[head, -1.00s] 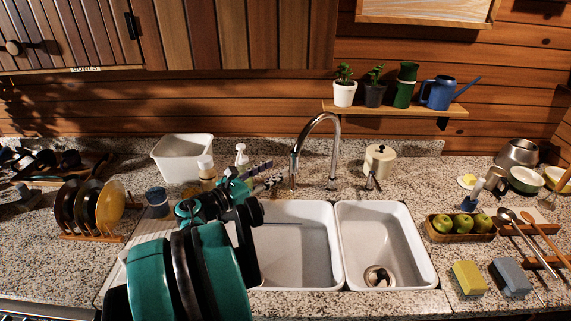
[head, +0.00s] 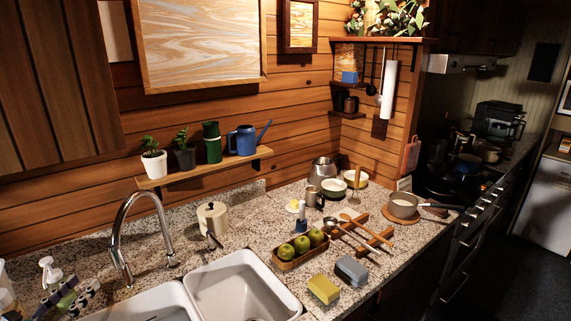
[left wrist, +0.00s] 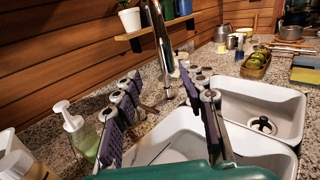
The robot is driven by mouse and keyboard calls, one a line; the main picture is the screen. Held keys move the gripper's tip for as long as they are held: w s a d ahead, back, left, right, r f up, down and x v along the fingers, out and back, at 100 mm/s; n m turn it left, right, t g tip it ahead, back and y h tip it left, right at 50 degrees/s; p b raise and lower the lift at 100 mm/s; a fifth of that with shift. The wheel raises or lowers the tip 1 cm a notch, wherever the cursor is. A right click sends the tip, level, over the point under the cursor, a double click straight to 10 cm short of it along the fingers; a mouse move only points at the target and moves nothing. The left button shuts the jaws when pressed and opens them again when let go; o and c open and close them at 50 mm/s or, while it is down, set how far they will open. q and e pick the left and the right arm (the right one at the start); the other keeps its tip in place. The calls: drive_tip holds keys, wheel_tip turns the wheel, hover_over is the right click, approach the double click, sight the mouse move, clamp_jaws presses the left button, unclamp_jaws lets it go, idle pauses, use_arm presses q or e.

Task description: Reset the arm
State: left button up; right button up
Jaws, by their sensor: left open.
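My left gripper (head: 72,294) shows at the lower left corner of the head view, beside the soap bottle and near the left basin. In the left wrist view the left gripper (left wrist: 162,88) has its two purple-grey fingers spread wide apart, with nothing between them. The fingers are over the sink's back edge, and the faucet (left wrist: 160,45) stands behind them. Most of the left arm is out of the head view. My right gripper is in neither view.
A soap bottle (left wrist: 76,133) stands close left of the fingers. The double sink (head: 240,290) lies below. A bowl of green apples (head: 300,247), a yellow sponge (head: 323,289) and a grey-blue block (head: 351,271) sit on the counter to the right. A plant shelf (head: 205,168) hangs behind.

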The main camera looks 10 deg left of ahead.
use_arm(q)
drive_tip(key=w+d+r+n+g+y, duration=0.1)
drive_tip(key=w+d+r+n+y, duration=0.4)
drive_tip(key=n, duration=0.6)
drive_tip(key=w+d+r+n+y, duration=0.35)
drive_tip(key=w+n, duration=0.25)
drive_tip(key=n, duration=0.6)
drive_tip(key=s+d+f+n+g+h, duration=0.3)
drive_tip(key=d+f+n, duration=0.1)
drive_tip(key=d+f, duration=0.3)
drive_tip(key=s+d+f+n+g+h, duration=0.3)
drive_tip(key=d+f, duration=0.5)
drive_tip(key=d, duration=0.4)
drive_tip(key=s+d+f+n+g+h, duration=0.3)
drive_tip(key=d+f+n+g+h, duration=0.1)
drive_tip(key=d+f, duration=0.4)
drive_tip(key=shift+d+n, duration=0.5)
drive_tip(key=shift+d, duration=0.45)
